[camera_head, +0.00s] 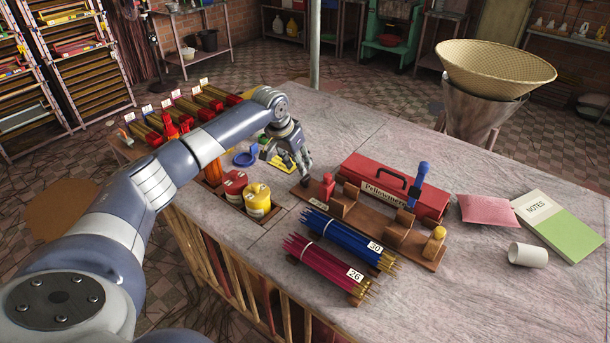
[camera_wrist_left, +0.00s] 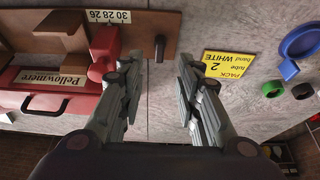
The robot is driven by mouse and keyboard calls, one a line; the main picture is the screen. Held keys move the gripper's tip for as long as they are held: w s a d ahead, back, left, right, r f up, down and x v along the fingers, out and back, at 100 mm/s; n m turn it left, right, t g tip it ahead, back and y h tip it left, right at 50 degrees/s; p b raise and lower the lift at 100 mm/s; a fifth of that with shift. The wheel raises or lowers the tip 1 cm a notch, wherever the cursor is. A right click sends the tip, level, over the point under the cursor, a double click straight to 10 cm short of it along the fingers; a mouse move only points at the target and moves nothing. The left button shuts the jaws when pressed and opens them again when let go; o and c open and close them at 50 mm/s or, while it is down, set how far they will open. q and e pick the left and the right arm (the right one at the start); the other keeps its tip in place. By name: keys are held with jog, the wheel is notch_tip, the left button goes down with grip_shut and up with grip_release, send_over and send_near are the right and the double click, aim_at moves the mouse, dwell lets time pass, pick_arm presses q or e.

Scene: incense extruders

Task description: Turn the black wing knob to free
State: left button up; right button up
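I cannot pick out a black wing knob for certain in either view. My left gripper (camera_head: 296,165) hangs over the table near the left end of a brown wooden stand (camera_head: 420,248). In the left wrist view its two fingers (camera_wrist_left: 172,55) are apart with bare table between them, so it is open and empty. A red block (camera_head: 327,187) stands on the stand's left end; in the wrist view it (camera_wrist_left: 104,44) is just left of the fingers, beside a "30 28 26" label (camera_wrist_left: 109,16). My right gripper is not in view.
A red "Pellowmere" box (camera_head: 370,178) stands behind the stand. A yellow card (camera_wrist_left: 228,64), green ring (camera_wrist_left: 272,89), black ring (camera_wrist_left: 302,91) and blue ring (camera_wrist_left: 298,45) lie right of the fingers. Bundles 30 (camera_head: 345,238) and 26 (camera_head: 325,266) lie in front. The near right tabletop is clear.

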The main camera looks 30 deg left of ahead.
aim_at(305, 178)
pick_arm(q)
jog(key=x, duration=0.8)
jog(key=shift+p, duration=0.35)
grip_shut()
